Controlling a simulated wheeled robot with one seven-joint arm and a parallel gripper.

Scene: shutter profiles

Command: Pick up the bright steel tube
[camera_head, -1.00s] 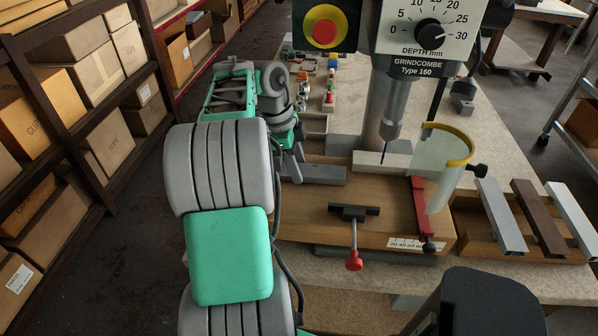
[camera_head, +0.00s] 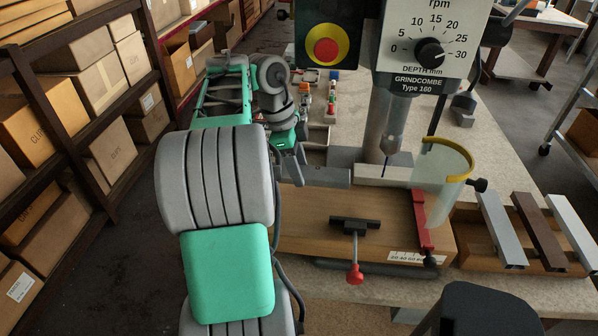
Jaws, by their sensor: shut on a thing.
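My gripper (camera_head: 300,162) is at the end of my grey and green arm, by the left end of the drilling fixture. It is small in view and partly hidden by my arm. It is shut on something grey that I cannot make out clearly. A grey bar (camera_head: 325,176) lies right beside its fingers, at the back left of the wooden fixture board (camera_head: 310,228); I cannot tell whether they touch. I cannot say for sure which piece is the bright steel tube. A grey profile (camera_head: 502,232) lies in the wooden rack (camera_head: 468,246) at right, away from my gripper.
The drill press (camera_head: 395,110) stands over the fixture with a clear guard (camera_head: 437,175). A red-knobbed clamp (camera_head: 355,245) and a red stop (camera_head: 421,220) are on the board. Brown (camera_head: 540,232) and white (camera_head: 573,230) profiles share the rack. Shelves of boxes (camera_head: 100,80) stand left.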

